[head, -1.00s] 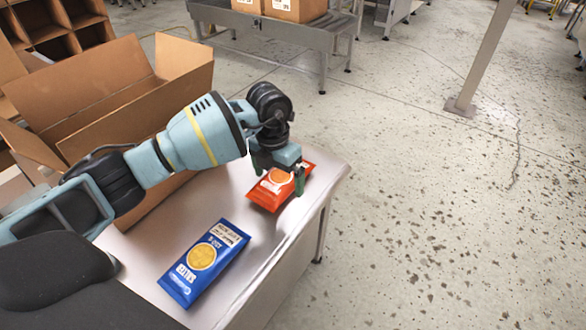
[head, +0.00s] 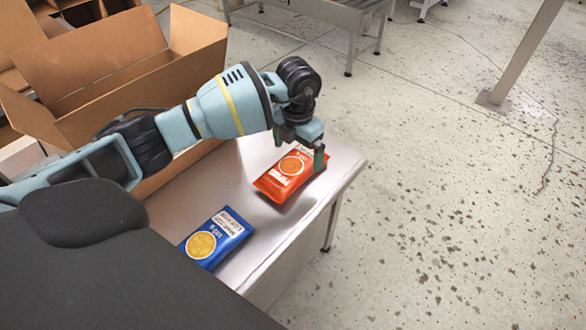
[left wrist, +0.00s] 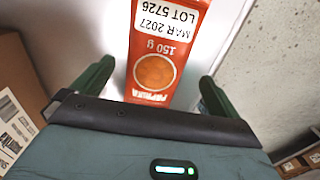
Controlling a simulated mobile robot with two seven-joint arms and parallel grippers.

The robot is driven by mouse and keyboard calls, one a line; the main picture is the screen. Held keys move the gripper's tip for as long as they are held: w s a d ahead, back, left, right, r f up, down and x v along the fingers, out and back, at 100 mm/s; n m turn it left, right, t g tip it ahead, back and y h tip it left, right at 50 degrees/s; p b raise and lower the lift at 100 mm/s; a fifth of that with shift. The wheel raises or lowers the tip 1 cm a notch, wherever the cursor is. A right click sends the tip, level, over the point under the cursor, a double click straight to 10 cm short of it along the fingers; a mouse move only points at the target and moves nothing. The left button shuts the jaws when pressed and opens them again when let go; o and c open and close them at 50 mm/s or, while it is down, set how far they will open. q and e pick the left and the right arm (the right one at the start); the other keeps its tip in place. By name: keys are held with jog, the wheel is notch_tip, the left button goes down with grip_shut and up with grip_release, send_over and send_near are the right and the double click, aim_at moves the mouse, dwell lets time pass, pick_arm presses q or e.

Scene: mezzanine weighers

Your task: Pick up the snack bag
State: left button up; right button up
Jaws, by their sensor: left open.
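A red-orange snack bag (head: 284,180) lies flat near the table's far right corner. A blue snack bag (head: 222,232) lies nearer to me, its near end hidden behind my dark body part. My left gripper (head: 300,148) points down at the far end of the red bag. In the left wrist view the red bag (left wrist: 158,48) lies between the two open green fingers of my gripper (left wrist: 153,85), with a gap on each side. I cannot tell the exact height of the fingertips over the table. My right gripper is not in view.
The pale table (head: 240,180) ends close to the right of the red bag. An open cardboard box (head: 110,75) stands at the left, beside my arm. A grey metal bench (head: 340,15) and a post (head: 525,50) stand beyond open floor.

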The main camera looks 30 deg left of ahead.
aim_at(295, 161)
pick_arm(q)
jog(key=shift+a+f, duration=0.2)
jog(key=shift+f, duration=2.4)
jog(key=c, duration=0.9)
